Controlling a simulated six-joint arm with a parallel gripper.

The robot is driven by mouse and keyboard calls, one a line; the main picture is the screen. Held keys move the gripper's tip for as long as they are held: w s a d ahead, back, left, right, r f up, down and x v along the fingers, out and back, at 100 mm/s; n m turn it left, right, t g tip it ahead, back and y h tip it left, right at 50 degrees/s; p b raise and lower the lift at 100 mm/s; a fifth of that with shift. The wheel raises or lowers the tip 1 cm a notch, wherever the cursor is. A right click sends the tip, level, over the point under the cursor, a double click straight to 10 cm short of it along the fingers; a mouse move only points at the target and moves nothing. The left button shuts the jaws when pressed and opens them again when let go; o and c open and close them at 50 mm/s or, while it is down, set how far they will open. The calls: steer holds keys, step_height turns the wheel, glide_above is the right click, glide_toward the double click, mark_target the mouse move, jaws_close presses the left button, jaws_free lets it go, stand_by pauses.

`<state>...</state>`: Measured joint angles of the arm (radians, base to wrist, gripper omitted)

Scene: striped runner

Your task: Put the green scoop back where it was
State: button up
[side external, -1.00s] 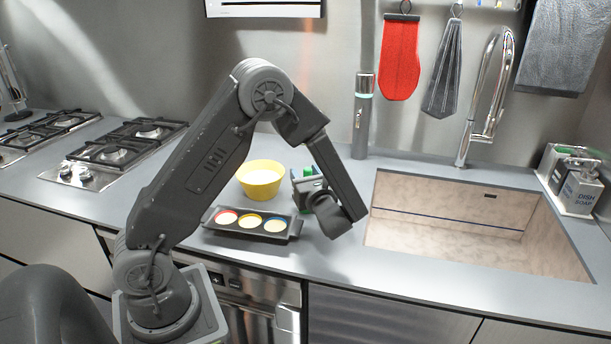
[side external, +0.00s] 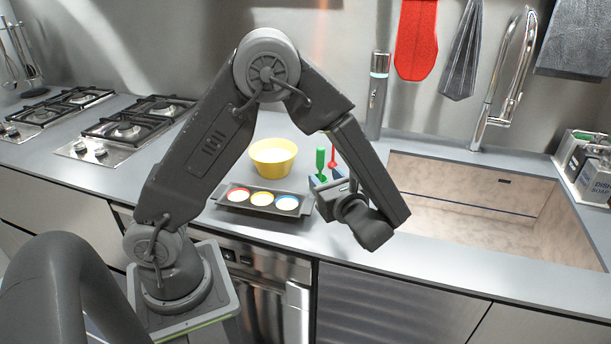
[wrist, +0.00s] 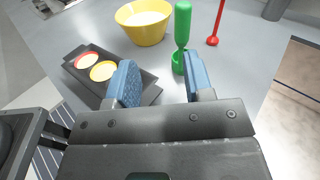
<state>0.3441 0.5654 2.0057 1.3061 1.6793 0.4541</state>
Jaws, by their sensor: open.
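The green scoop (side external: 320,162) stands upright on the grey counter, just right of the yellow bowl. In the wrist view the green scoop (wrist: 182,28) has its handle up and its round green end down on the counter. My gripper (side external: 326,184) is open. In the wrist view my gripper (wrist: 163,78) shows two blue-padded fingers spread apart, with nothing between them. The scoop stands just beyond the fingertips, closer in the picture to the right finger. The right finger may cover a little of its lower end.
A red scoop (wrist: 215,25) stands right of the green one. The yellow bowl (side external: 272,158) holds pale contents. A dark tray (side external: 230,206) with several coloured-rimmed wells lies in front of it. The sink (side external: 470,200) is to the right. A grey cylinder (side external: 376,100) stands behind.

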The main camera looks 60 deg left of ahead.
steer(key=s+d+r+n+g+h, duration=0.2)
steer(key=s+r+n+h, duration=0.2)
steer(key=s+n+h, duration=0.6)
steer(key=s+d+r+n+t+h, duration=0.3)
steer(key=d+r+n+t+h, duration=0.3)
steer(key=d+n+h, duration=0.1)
steer(key=shift+s+r+n, duration=0.2)
steer(key=shift+r+n, duration=0.05)
steer(key=shift+n, duration=0.05)
stand_by(0.4)
